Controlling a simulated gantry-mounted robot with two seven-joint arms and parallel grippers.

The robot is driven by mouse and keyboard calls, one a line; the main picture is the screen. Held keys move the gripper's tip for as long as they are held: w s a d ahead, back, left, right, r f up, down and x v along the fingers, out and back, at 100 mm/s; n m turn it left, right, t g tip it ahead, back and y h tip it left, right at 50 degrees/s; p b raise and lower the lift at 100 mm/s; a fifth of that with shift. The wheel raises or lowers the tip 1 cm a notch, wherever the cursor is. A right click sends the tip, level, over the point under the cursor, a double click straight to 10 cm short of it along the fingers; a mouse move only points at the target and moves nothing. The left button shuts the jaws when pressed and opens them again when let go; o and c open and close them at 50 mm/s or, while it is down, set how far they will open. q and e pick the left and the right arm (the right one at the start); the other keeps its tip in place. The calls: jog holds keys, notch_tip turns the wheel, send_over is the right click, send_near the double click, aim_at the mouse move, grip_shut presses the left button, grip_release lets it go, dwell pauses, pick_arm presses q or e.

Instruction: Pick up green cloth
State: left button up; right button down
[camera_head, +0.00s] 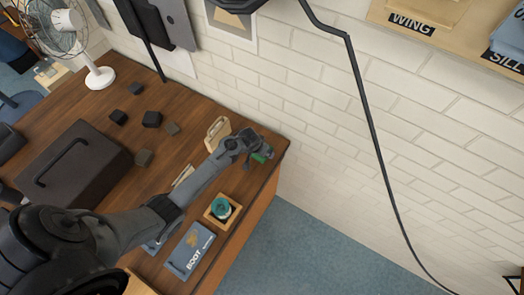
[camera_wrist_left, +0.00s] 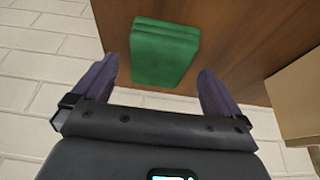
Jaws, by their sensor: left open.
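The green cloth (camera_wrist_left: 165,54) is a folded, layered block on the brown wooden table (camera_wrist_left: 235,45). In the left wrist view it lies ahead of and between the two fingers of my open left gripper (camera_wrist_left: 157,74), with a visible gap on each side. In the head view only a small green piece of the cloth (camera_head: 259,157) shows under my left gripper (camera_head: 264,150), near the table's right corner by the wall. The rest is hidden by the gripper. My right gripper is not in view.
A wooden holder with a teal round object (camera_head: 221,208) stands near the table's right edge. A tan wooden piece (camera_head: 217,132) stands beside my gripper. A dark case (camera_head: 75,165), dark blocks (camera_head: 151,119) and a fan (camera_head: 60,30) are further left. The brick wall borders the table.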

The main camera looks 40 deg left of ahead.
pick_arm(q)
jog(key=shift+x, duration=0.95)
jog(key=shift+c, duration=0.3)
jog(key=c, duration=0.9)
jog(key=shift+r, duration=0.15)
